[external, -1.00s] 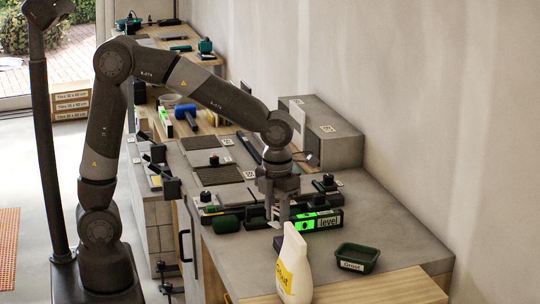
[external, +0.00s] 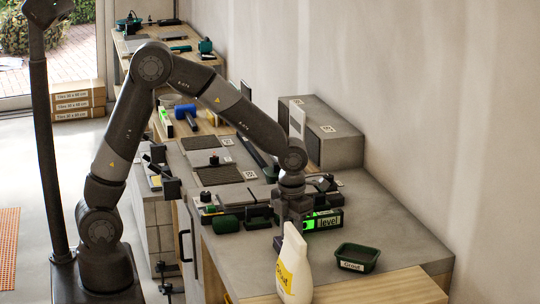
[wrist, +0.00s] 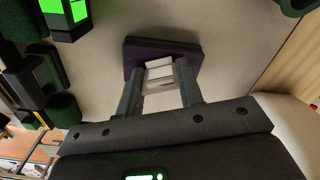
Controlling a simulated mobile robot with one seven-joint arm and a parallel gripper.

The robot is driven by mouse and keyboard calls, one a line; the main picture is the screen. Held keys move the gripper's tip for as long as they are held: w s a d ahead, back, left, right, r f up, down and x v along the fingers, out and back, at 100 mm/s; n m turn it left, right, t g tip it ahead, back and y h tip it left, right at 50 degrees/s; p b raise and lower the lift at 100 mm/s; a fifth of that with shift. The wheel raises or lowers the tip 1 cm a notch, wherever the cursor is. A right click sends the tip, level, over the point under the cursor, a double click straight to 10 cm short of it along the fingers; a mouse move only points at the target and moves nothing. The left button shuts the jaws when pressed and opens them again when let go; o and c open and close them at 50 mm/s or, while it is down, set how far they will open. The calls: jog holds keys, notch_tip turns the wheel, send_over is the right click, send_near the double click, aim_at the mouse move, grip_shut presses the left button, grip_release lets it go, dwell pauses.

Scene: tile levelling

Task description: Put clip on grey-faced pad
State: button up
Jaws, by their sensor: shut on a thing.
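My gripper (wrist: 160,88) is shut on a small white clip (wrist: 160,72), which shows between its two fingertips in the wrist view. A dark, purplish pad (wrist: 178,46) lies flat on the grey worktop just beyond the fingertips. The clip overlaps its near edge in that view; I cannot tell whether they touch, and no clearly grey face shows. In the external view my gripper (external: 293,222) is low over the worktop, behind the white grout bottle, and the clip is not discernible there.
The level (external: 325,220) with its green display lies close behind my gripper. The grout bottle (external: 293,270) stands in front, and a dark green grout tray (external: 357,257) sits to the right. Several dark green and black items lie left of the gripper.

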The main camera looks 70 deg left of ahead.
jog(key=shift+f, duration=0.1)
jog(key=o, duration=1)
jog(key=shift+c, duration=0.2)
notch_tip(320, 180, up, 12)
jog(key=s+a+r+n+t, duration=0.1)
jog(key=s+a+n+t, duration=0.1)
jog(key=s+n, duration=0.6)
jog(key=s+a+r+n+t, duration=0.1)
jog(key=s+a+r+n, duration=0.1)
jog(key=s+n, duration=0.6)
jog(key=s+a+r+n+t, duration=0.2)
jog(key=s+n, duration=0.6)
jog(key=n, duration=0.7)
jog(key=shift+s+a+r+t, duration=0.25)
jog(key=shift+s+a+t, duration=0.1)
jog(key=shift+a, duration=0.5)
